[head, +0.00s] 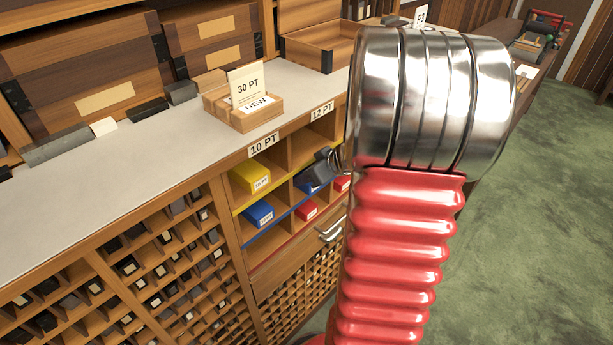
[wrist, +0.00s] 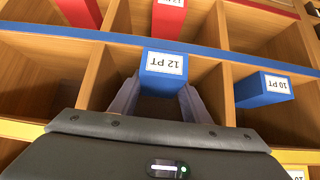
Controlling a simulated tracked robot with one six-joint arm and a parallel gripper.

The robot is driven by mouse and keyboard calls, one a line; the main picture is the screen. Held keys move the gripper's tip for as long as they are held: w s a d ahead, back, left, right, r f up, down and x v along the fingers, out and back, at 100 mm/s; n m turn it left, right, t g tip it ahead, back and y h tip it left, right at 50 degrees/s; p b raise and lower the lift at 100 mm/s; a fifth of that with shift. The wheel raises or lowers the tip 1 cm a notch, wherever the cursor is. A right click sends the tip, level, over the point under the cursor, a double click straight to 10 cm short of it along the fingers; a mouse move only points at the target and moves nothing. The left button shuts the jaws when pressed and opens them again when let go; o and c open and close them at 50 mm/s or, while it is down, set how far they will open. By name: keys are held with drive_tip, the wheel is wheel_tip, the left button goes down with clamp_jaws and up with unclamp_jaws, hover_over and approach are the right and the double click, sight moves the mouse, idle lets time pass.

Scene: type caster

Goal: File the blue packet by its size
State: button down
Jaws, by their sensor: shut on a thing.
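The blue packet (wrist: 164,68) has a white label reading 12 PT, upside down in the wrist view. My gripper (wrist: 160,95) is shut on its sides, one finger on each. It is at the mouth of the middle compartment of the blue-edged row, beside the blue lip; how deep it sits I cannot tell. The head view shows my gripper (head: 325,166) at the cubbyhole rack, with part of the blue packet (head: 305,187) below it. The rack columns have 10 PT (head: 263,145) and 12 PT (head: 322,111) signs.
A blue 10 PT packet (wrist: 264,88) sits in the neighbouring compartment. A yellow packet (head: 251,175) lies above it. A red packet (head: 307,211) lies in the red-edged row below. Wooden dividers stand close on both sides. A 30 PT card block (head: 243,105) stands on the counter.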

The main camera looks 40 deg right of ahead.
drive_tip(key=shift+w, duration=0.65)
drive_tip(key=c, duration=0.9)
unclamp_jaws()
drive_tip(key=shift+a, duration=0.1)
drive_tip(key=a+v, duration=0.1)
drive_tip(key=v, duration=1.2)
drive_tip(key=shift+s+d+r, duration=0.25)
drive_tip(key=shift+d, duration=0.25)
